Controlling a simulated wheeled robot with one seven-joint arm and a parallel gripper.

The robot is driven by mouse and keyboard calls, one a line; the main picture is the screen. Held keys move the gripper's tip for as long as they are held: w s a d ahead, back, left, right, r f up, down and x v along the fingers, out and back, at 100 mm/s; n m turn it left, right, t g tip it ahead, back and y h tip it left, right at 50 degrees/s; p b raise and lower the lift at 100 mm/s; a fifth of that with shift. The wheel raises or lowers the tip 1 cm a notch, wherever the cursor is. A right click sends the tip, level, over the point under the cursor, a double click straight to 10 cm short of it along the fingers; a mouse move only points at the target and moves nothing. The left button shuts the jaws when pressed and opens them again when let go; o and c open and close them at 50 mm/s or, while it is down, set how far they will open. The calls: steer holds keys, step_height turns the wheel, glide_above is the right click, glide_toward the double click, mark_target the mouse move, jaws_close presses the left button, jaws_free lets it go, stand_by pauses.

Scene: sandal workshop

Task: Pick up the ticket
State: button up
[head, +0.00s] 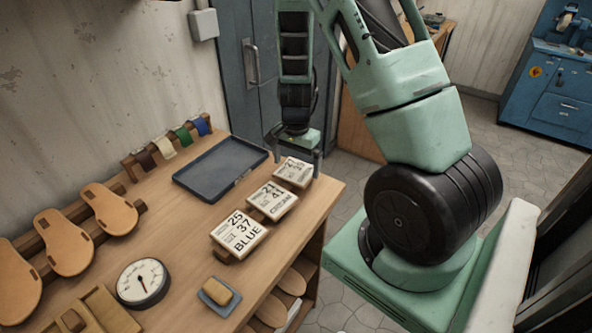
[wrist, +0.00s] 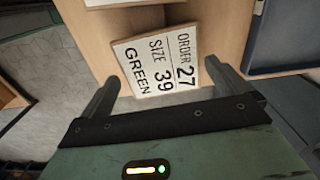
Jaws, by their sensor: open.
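Three white tickets lie in a row near the right edge of the wooden table. The farthest ticket (head: 294,172) reads ORDER 27, SIZE 39, GREEN in the wrist view (wrist: 157,63). The middle one (head: 272,200) reads 21, 41, CREAM, and the nearest (head: 239,233) reads 25, 37, BLUE. My gripper (head: 293,162) is open and empty at the far ticket. In the wrist view its fingers (wrist: 163,84) stand on either side of the green ticket's near part, with gaps to both. Contact with the ticket is not visible.
A dark empty tray (head: 221,167) lies left of the tickets; its edge is close in the wrist view (wrist: 285,70). A round dial (head: 142,283), a sponge on a blue dish (head: 219,292), sandal soles (head: 66,242) and coloured straps (head: 165,149) occupy the left and front.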

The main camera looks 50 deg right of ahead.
steer(key=shift+f, duration=0.55)
steer(key=c, duration=0.7)
